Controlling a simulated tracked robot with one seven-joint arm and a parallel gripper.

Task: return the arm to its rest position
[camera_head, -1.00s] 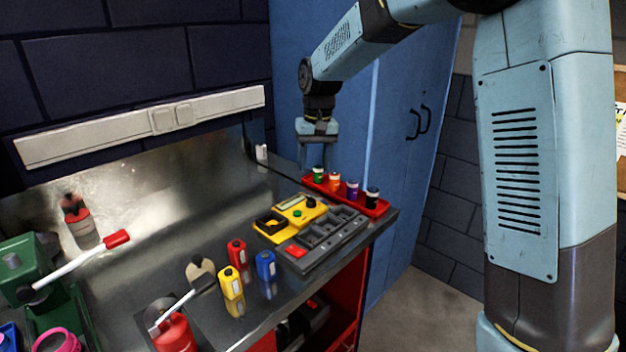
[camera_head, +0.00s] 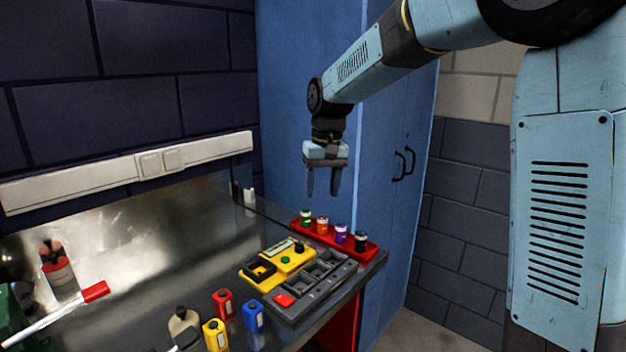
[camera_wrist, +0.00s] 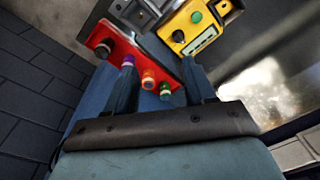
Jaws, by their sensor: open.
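My gripper (camera_head: 323,182) hangs pointing down in the head view, above the far end of the bench and in front of the blue cabinet. Its two fingers are apart with nothing between them. It is well above the red tray (camera_head: 372,249), which holds several small capped bottles. My arm is raised and bent, coming in from the upper right.
The yellow tester (camera_head: 268,262) and a grey compartment tray (camera_head: 318,290) lie in front of the red tray. Red, blue and yellow bottles (camera_head: 214,335) stand nearer. The blue cabinet (camera_head: 290,100) is close behind my gripper. The air above the bench is clear.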

